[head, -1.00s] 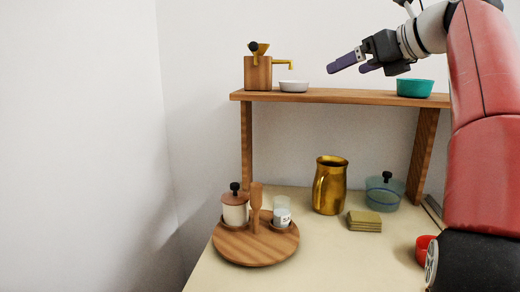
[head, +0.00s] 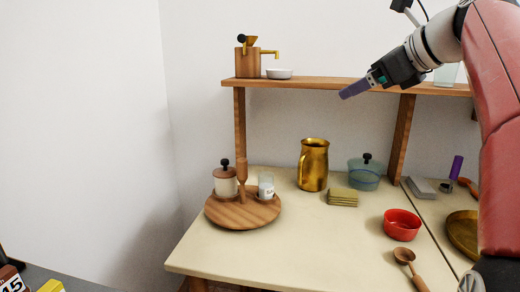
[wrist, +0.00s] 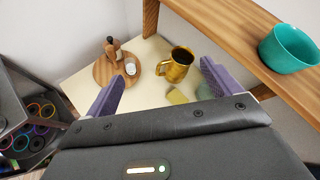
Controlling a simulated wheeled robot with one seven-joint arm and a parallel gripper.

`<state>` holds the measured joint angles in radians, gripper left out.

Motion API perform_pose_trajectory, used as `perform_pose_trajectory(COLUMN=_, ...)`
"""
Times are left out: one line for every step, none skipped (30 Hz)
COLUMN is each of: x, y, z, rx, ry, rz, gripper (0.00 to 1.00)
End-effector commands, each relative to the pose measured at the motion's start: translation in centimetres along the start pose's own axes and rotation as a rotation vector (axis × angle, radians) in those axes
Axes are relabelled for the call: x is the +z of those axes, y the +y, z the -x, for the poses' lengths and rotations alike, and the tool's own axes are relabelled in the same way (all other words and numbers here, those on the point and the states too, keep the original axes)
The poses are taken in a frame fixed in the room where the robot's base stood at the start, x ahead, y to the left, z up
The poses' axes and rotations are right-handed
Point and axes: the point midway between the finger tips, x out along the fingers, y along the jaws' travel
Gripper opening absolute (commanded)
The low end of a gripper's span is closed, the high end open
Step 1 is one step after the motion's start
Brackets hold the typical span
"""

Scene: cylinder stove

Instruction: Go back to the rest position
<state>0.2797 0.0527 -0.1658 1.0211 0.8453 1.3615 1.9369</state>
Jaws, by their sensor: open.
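My gripper (head: 356,88) is in the air in front of the wooden shelf in the head view, its purple fingers pointing left and slightly down. In the wrist view the two purple fingers (wrist: 160,85) stand wide apart with nothing between them close up. The gripper is open and empty. The brass pitcher (head: 313,166) stands on the table below, and shows beyond the fingers in the wrist view (wrist: 176,66).
The shelf (head: 300,82) carries a wooden dispenser (head: 248,62) and a white bowl (head: 279,74). On the table are a round wooden tray (head: 222,218) with jars, a glass lidded pot (head: 364,174), a red bowl (head: 402,225) and a wooden spoon (head: 404,257).

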Motion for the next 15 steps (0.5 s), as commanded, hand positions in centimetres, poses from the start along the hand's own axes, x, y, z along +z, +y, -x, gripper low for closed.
perform_pose_trajectory(x=-0.5, y=1.0, z=-0.1, rx=0.004, ry=0.016, rz=0.052, gripper=0.9)
perform_pose_trajectory(x=-1.0, y=1.5, z=-0.1, rx=0.006, ry=0.03, rz=0.09, gripper=0.9)
perform_pose_trajectory(x=-1.7, y=2.2, z=-0.3, rx=0.01, ry=0.05, rz=0.145, gripper=0.9)
perform_pose_trajectory(x=-2.3, y=2.9, z=-0.4, rx=0.014, ry=0.065, rz=0.191, gripper=0.9)
perform_pose_trajectory(x=-2.9, y=3.6, z=-0.5, rx=0.02, ry=0.083, rz=0.243, gripper=0.9)
perform_pose_trajectory(x=-3.9, y=4.8, z=-0.7, rx=0.032, ry=0.108, rz=0.322, gripper=0.9)
perform_pose_trajectory(x=-4.8, y=5.8, z=-0.8, rx=0.043, ry=0.13, rz=0.39, gripper=0.9)
perform_pose_trajectory(x=-5.8, y=7.0, z=-1.0, rx=0.058, ry=0.153, rz=0.465, gripper=0.9)
perform_pose_trajectory(x=-7.3, y=8.7, z=-1.1, rx=0.082, ry=0.184, rz=0.574, gripper=0.9)
perform_pose_trajectory(x=-8.5, y=9.9, z=-1.2, rx=0.102, ry=0.208, rz=0.66, gripper=0.9)
perform_pose_trajectory(x=-9.7, y=11.3, z=-1.4, rx=0.127, ry=0.231, rz=0.749, gripper=0.9)
perform_pose_trajectory(x=-11.4, y=13.1, z=-1.6, rx=0.163, ry=0.26, rz=0.868, gripper=0.9)
perform_pose_trajectory(x=-12.8, y=14.4, z=-1.6, rx=0.192, ry=0.279, rz=0.959, gripper=0.9)
perform_pose_trajectory(x=-14.1, y=15.8, z=-1.7, rx=0.225, ry=0.297, rz=1.053, gripper=0.9)
perform_pose_trajectory(x=-16.0, y=17.6, z=-1.8, rx=0.271, ry=0.319, rz=1.179, gripper=0.9)
